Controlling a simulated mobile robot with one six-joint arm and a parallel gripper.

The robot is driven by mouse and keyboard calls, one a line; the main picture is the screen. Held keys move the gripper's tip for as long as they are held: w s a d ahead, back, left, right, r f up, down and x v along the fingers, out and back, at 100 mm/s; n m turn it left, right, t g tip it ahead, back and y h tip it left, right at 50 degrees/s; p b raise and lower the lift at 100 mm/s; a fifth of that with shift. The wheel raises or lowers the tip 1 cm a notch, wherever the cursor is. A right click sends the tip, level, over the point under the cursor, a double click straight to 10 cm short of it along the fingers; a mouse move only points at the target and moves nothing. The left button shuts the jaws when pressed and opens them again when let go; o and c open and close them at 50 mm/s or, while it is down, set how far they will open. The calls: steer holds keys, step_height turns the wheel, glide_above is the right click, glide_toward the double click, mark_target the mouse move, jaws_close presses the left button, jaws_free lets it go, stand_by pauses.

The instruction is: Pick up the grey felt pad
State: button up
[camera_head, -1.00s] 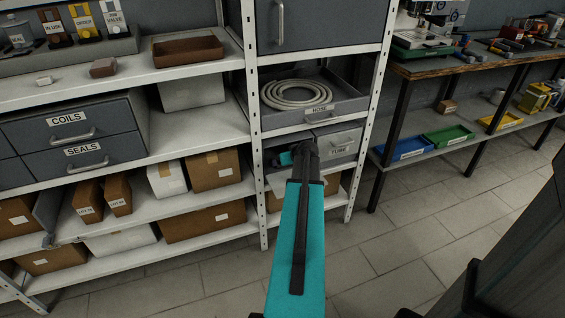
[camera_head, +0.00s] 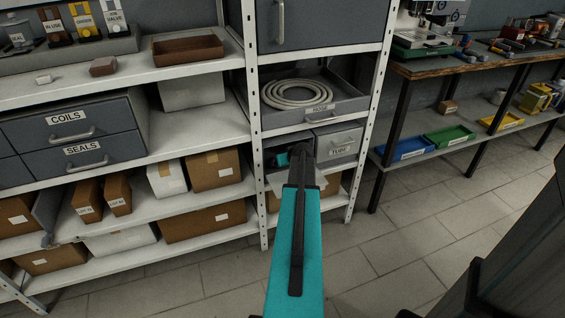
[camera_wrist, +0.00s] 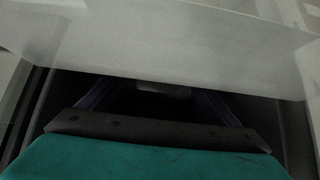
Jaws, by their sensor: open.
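I cannot make out the grey felt pad in either view. In the wrist view my gripper (camera_wrist: 160,98) has its two dark fingers spread, pointing into a dark space under a pale panel (camera_wrist: 160,45). A small pale patch (camera_wrist: 165,90) shows between the fingers, too dim to identify. My arm hides much of that compartment and the fingertips.
Above is the grey tray (camera_head: 345,108) with a coiled hose (camera_head: 297,93). A white rack post (camera_head: 367,120) stands close on the right. Cardboard boxes (camera_head: 215,170) fill the shelves left. Open tiled floor (camera_head: 420,225) lies right, below a workbench (camera_head: 490,65).

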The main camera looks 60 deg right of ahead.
steer(key=shift+c, duration=0.4)
steer(key=c, duration=1.1)
steer(key=shift+r, duration=0.1)
steer(key=shift+c, duration=0.2)
